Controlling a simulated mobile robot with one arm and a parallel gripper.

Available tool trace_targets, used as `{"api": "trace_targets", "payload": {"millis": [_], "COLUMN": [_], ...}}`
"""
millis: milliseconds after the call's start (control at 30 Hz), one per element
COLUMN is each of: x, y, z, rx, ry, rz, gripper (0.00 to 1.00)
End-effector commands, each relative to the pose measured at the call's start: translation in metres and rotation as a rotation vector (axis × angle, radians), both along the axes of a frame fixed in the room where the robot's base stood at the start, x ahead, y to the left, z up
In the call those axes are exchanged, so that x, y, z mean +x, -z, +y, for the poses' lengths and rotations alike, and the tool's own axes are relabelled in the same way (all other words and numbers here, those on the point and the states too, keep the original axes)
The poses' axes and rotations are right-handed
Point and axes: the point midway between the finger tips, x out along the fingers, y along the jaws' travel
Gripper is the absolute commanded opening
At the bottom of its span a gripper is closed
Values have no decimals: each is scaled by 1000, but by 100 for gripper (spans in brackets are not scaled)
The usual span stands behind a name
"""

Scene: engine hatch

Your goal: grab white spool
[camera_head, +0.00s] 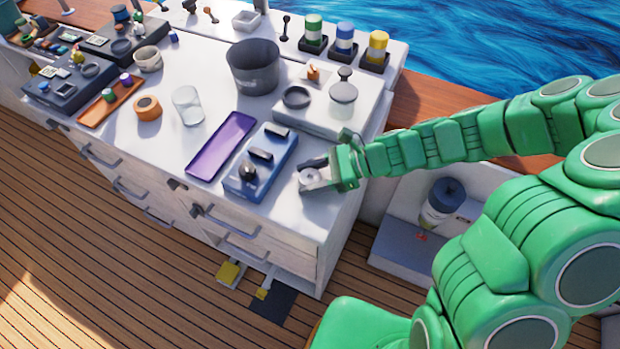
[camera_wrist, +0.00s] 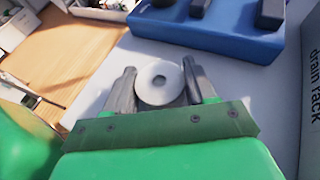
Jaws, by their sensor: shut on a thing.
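The white spool (camera_wrist: 159,83) is a round white disc with a hole in its middle. In the wrist view it sits between the two dark fingers of my gripper (camera_wrist: 157,90), which are shut on it. In the head view my gripper (camera_head: 315,174) is over the right front corner of the white counter, and the white spool (camera_head: 308,175) shows between its fingers. I cannot tell whether the spool touches the counter.
A blue box (camera_head: 260,163) with dark handles stands just left of my gripper. A purple tray (camera_head: 222,144) lies beyond it. The counter's front edge is close.

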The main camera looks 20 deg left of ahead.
Motion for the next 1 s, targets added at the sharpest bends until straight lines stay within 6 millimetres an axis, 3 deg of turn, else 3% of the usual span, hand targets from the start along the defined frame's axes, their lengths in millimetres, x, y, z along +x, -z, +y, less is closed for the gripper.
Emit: {"api": "trace_targets", "payload": {"millis": [367, 1000], "x": [1, 1], "y": [-13, -88], "z": [0, 0], "rx": [2, 0], "ry": [1, 1], "rz": [-3, -4], "gripper": [26, 26]}}
